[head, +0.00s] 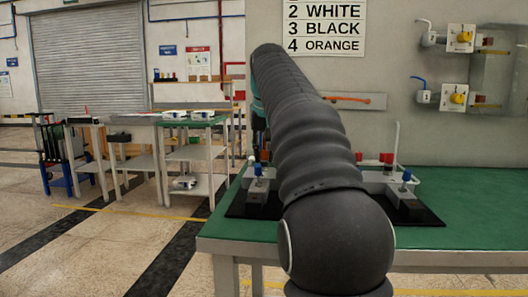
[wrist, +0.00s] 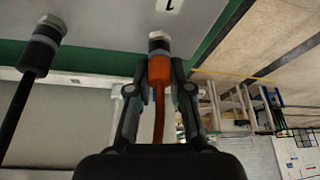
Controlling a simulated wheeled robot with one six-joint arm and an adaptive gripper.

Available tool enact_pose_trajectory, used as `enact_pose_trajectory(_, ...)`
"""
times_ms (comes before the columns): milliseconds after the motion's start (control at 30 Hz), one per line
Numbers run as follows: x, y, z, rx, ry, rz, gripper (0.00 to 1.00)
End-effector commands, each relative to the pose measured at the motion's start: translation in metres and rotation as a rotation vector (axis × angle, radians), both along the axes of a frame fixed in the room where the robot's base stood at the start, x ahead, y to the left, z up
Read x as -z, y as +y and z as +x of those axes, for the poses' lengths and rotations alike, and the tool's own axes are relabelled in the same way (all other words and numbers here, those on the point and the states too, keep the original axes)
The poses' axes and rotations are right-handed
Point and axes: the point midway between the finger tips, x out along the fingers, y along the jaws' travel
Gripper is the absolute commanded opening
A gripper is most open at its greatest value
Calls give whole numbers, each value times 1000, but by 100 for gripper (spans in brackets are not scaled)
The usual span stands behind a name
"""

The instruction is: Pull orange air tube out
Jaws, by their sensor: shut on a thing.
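In the wrist view an orange air tube (wrist: 158,115) with a thicker orange end (wrist: 159,69) is between the fingers of my gripper (wrist: 159,88). The fingers are shut on that orange end from both sides. The orange end meets a metal fitting (wrist: 159,42) with a dark collar on the panel; no gap shows between them. To the left, a black tube (wrist: 18,112) runs into a similar fitting (wrist: 44,40).
In the head view a green-topped bench (head: 460,210) holds black-based fixtures with blue and red parts. A wall panel behind has a sign (head: 323,27) listing colours and valves with yellow knobs (head: 461,37). Shelves and a shutter stand left; open floor lies between.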

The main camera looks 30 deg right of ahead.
Motion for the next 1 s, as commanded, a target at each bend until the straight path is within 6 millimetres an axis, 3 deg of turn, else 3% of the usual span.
enact_pose_trajectory(1000, -24, 0, 0, 0, -7, -2, 0)
